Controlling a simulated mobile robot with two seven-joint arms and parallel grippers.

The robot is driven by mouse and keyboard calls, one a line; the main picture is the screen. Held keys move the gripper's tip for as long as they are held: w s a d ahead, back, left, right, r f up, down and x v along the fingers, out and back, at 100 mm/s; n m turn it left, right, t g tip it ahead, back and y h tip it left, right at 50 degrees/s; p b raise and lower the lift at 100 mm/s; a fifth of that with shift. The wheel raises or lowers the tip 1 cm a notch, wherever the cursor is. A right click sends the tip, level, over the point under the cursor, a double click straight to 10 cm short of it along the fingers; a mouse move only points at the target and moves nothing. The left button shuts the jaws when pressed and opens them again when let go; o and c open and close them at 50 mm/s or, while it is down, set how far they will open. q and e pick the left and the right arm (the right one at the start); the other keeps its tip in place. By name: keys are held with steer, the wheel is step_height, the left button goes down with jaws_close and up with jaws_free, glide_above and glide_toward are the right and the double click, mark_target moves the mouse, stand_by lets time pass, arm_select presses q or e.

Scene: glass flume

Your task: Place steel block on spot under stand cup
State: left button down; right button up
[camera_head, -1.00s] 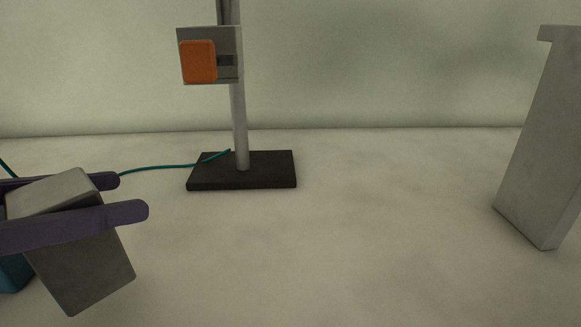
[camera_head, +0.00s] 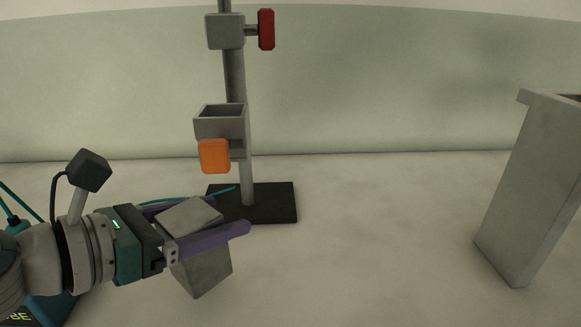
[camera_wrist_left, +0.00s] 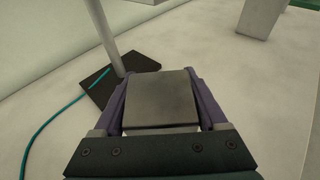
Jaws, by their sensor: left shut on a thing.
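My left gripper (camera_head: 208,240) is shut on the grey steel block (camera_head: 203,273), with its purple fingers along the block's sides. The block is tilted in the head view, in front of the stand. It also shows between the fingers in the left wrist view (camera_wrist_left: 160,101). The stand has a dark base (camera_head: 268,204) and a grey pole. An open grey box-shaped cup (camera_head: 221,125) with an orange block-like part (camera_head: 215,156) is on the pole, above and behind the held block. I cannot make out a marked spot on the floor. My right gripper is not in view.
A clamp (camera_head: 225,31) with a red knob (camera_head: 266,29) sits higher on the pole. A tall grey hollow column (camera_head: 525,190) stands at the right. A teal cable (camera_wrist_left: 43,126) runs to the stand base. The pale floor between base and column is clear.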

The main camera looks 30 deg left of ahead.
arm_select(q)
steer(key=b+x, duration=0.1)
steer(key=x, duration=0.2)
steer(key=f+b+x, duration=0.1)
steer(key=x, duration=0.3)
steer(key=shift+f, duration=0.2)
steer(key=shift+r, duration=0.15)
steer(key=shift+c, duration=1.8)
jaws_free()
steer(key=shift+f, duration=0.3)
steer(key=o, duration=0.4)
steer(key=shift+c, duration=0.2)
